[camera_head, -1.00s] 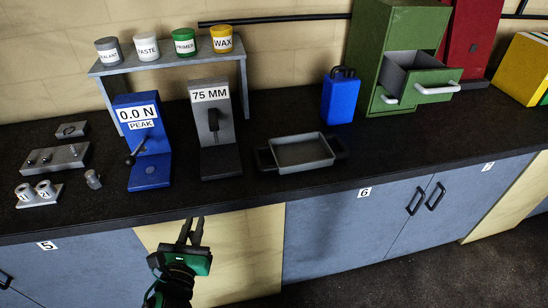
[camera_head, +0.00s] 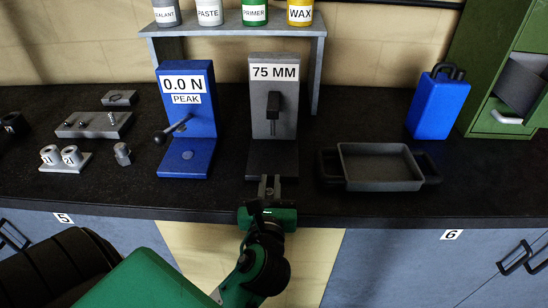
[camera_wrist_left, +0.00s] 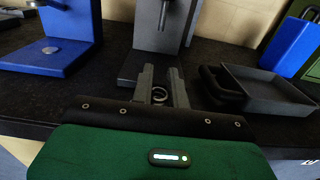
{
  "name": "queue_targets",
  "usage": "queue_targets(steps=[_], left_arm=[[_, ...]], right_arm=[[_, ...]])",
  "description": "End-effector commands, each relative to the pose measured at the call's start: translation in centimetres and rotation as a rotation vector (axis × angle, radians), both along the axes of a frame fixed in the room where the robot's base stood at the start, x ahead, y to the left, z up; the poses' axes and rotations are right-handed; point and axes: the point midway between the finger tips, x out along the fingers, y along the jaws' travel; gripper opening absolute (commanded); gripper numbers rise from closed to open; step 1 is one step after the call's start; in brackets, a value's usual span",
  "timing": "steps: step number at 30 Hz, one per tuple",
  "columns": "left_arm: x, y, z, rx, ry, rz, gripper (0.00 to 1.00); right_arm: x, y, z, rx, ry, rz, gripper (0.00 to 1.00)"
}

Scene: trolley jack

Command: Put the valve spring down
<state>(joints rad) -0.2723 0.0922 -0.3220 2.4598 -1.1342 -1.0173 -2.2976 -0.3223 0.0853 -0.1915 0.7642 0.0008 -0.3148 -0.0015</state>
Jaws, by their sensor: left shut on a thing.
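My left gripper (camera_head: 270,184) is at the counter's front edge, in front of the 75 MM gauge. In the left wrist view its two fingers (camera_wrist_left: 161,76) point forward and are shut on the valve spring (camera_wrist_left: 159,95), a small grey ring-like coil between them. The spring is too small to make out clearly in the head view. The grey 75 MM gauge (camera_head: 273,112) stands just beyond the fingertips, and its dark base plate (camera_head: 252,164) is near them. I cannot tell whether the fingers touch this base. My right gripper is not in view.
The blue force tester (camera_head: 188,120) stands left of the gauge. The grey tray (camera_head: 380,182) with dark handles lies to the right. Small holders (camera_head: 65,160) sit at the left. A shelf with labelled pots (camera_head: 230,32) is behind, and a blue canister (camera_head: 438,105) stands at the right.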

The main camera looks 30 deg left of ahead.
Motion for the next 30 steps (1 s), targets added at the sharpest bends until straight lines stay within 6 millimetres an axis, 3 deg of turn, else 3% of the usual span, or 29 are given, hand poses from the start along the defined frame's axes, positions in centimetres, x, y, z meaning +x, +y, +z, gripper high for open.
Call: queue_targets(steps=[5, 15, 23, 30], left_arm=[[2.6, 1.8, 0.4, 0.002, -0.003, 0.008, 0.0], [10.0, 6.2, 0.2, 0.001, 0.0, 0.007, 0.0], [12.2, 7.5, 0.1, 0.0, 0.0, 0.005, 0.0], [15.4, 9.6, -0.1, -0.001, 0.002, 0.006, 0.0]], right_arm=[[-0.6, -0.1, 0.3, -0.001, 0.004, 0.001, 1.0], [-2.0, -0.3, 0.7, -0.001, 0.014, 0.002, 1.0], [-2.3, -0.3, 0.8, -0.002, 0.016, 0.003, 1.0], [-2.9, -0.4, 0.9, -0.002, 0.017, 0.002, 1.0]])
